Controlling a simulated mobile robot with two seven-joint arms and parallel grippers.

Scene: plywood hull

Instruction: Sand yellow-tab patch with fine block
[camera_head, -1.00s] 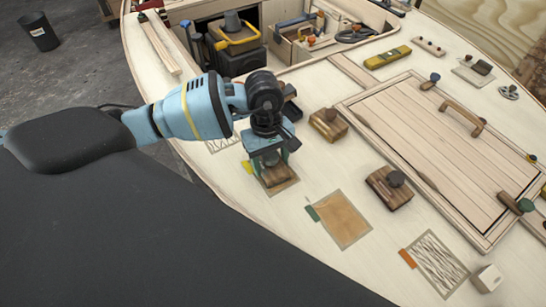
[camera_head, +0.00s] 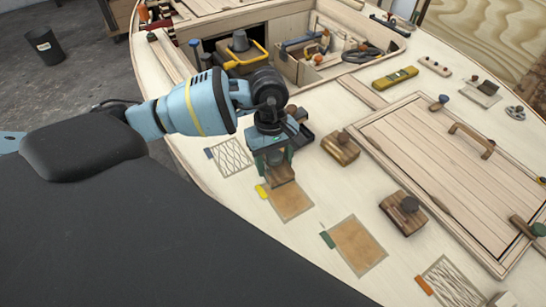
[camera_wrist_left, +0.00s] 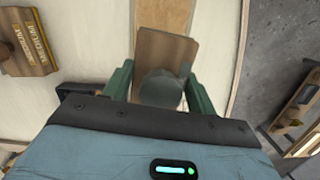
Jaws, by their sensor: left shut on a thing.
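My left gripper (camera_head: 273,157) is shut on a wooden sanding block (camera_head: 281,176). In the left wrist view the green fingers (camera_wrist_left: 160,92) close on the block's grey knob (camera_wrist_left: 160,86), with its brown base (camera_wrist_left: 167,50) beyond. The block is at the far end of the tan yellow-tab patch (camera_head: 292,204); I cannot tell whether it presses on the surface. The yellow tab (camera_head: 262,191) lies left of the block. Most of the patch is bare, and the block covers its far end. My right gripper is not in view.
Two other knobbed blocks (camera_head: 340,149) (camera_head: 403,213) stand to the right. A green-tab tan patch (camera_head: 357,245), an orange-tab hatched patch (camera_head: 443,282) and a blue-tab hatched patch (camera_head: 231,157) lie nearby. A framed hatch (camera_head: 440,165) is at right.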

